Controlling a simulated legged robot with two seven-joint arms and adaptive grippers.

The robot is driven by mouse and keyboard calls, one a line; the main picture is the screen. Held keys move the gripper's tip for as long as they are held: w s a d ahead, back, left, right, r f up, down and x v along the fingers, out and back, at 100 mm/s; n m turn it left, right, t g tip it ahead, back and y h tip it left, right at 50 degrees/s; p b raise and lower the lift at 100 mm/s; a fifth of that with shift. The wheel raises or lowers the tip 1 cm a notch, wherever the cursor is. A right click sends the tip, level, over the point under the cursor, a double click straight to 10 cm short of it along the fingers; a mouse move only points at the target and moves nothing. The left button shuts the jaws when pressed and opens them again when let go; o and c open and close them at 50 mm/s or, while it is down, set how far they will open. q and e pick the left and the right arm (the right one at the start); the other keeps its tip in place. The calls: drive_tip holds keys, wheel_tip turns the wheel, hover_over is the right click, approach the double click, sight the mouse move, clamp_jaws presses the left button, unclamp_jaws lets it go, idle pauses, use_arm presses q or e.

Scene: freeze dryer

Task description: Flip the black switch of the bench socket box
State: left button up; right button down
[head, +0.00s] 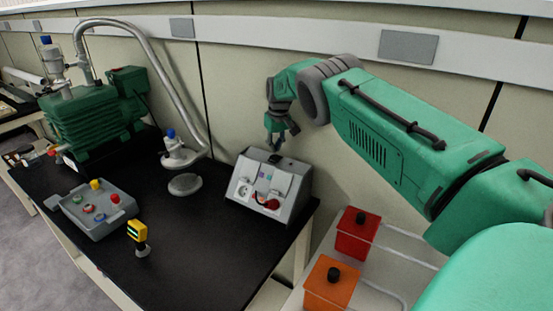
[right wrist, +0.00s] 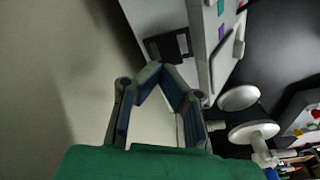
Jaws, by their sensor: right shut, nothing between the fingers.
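The bench socket box (head: 243,207) is a grey sloped box at the right end of the black bench, with sockets and a red plug on its front. Its black switch (head: 276,159) sits on the top face. In the right wrist view the switch (right wrist: 160,48) is a dark rocker in a black frame, just beyond my fingertips. My right gripper (head: 282,142) is above the back of the box, pointing down. In the right wrist view its fingertips (right wrist: 160,70) meet with nothing between them, close to the switch; I cannot tell whether they touch. My left gripper is not in view.
A green vacuum pump (head: 95,120) with a curved metal hose (head: 170,80) stands at the back left. A grey tray (head: 75,213) with coloured caps and a yellow device (head: 137,232) are on the bench. Red (head: 357,235) and orange (head: 329,285) containers stand at the lower right. The wall is close behind.

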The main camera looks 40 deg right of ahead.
sight(272, 156)
drive_tip(key=shift+f, duration=0.1)
drive_tip(key=shift+w+a, duration=0.1)
drive_tip(key=shift+a, duration=0.6)
drive_tip(key=shift+a+b, duration=0.3)
drive_tip(key=shift+a, duration=0.05)
drive_tip(key=shift+d+f, duration=0.25)
drive_tip(key=shift+d, duration=0.3)
drive_tip(key=shift+d+f+b, duration=0.35)
drive_tip(key=shift+d, duration=0.05)
drive_tip(key=shift+a+r, duration=0.1)
drive_tip(key=shift+a, duration=0.7)
drive_tip(key=shift+f+b, duration=0.2)
drive_tip(key=shift+b, duration=0.1)
drive_tip(key=shift+d+f, duration=0.1)
drive_tip(key=shift+d, duration=0.3)
drive_tip(key=shift+d+r, duration=0.2)
drive_tip(key=shift+a+r+p, duration=0.2)
drive_tip(key=shift+r+p, duration=0.5)
drive_tip(key=shift+r, duration=0.4)
drive_tip(key=shift+a+r+p, duration=0.15)
drive_tip(key=shift+r+p, duration=0.5)
drive_tip(key=shift+r, duration=0.45)
drive_tip(key=shift+d+r+p, duration=0.25)
drive_tip(key=shift+r+p, duration=0.4)
drive_tip(key=shift+r, duration=0.45)
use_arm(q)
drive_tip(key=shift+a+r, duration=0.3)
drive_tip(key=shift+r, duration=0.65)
